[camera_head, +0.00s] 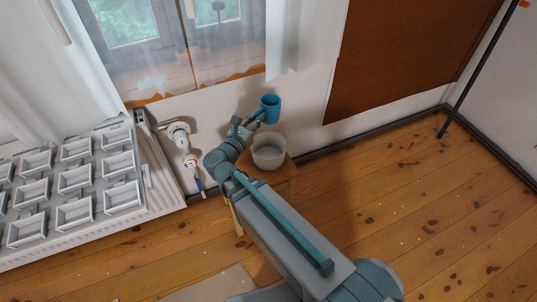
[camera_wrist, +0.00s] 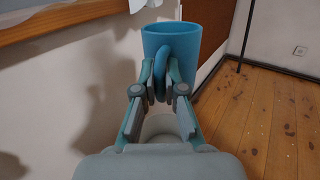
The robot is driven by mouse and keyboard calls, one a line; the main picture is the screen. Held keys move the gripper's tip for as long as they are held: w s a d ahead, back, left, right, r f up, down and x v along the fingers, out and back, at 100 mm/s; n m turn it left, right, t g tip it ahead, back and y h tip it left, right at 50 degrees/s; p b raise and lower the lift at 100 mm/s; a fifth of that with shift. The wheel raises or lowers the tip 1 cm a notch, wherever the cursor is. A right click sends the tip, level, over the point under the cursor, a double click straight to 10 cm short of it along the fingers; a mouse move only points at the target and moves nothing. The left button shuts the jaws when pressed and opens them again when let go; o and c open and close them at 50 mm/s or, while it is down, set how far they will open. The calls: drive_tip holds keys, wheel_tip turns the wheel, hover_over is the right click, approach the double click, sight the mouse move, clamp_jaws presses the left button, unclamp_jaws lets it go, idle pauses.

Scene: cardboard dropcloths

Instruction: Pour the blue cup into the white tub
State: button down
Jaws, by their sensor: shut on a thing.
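The blue cup (camera_head: 270,108) is held in the air near the wall, and it looks upright. It also shows in the wrist view (camera_wrist: 186,45), with its handle toward me between the fingers. My gripper (camera_head: 257,118) is shut on the cup's handle, as the wrist view also shows (camera_wrist: 160,85). The white tub (camera_head: 268,156) stands on a small wooden stand (camera_head: 284,181) below the cup. In the wrist view the tub (camera_wrist: 158,124) is partly hidden behind my gripper. The cup's contents are hidden.
A white radiator (camera_head: 160,175) with several white trays (camera_head: 83,180) on top stands at the left, with a valve and pipe (camera_head: 190,160) beside it. The wall and window (camera_head: 165,40) are close behind the cup. A brown board (camera_head: 395,60) hangs at right. Wooden floor at right is open.

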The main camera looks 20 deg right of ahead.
drive_tip(key=w+a+f+n+t+b, duration=0.1)
drive_tip(key=w+f+b, duration=0.1)
drive_tip(key=f+b, duration=0.5)
drive_tip(key=w+a+f+t+y+b, duration=0.1)
drive_tip(key=w+a+f+b, duration=0.1)
drive_tip(key=f+b, duration=0.5)
drive_tip(key=shift+w+a+f+n+y+b, duration=0.25)
drive_tip(key=shift+w+n+b, duration=0.2)
drive_tip(key=shift+w, duration=0.3)
drive_tip(key=shift+r, duration=0.1)
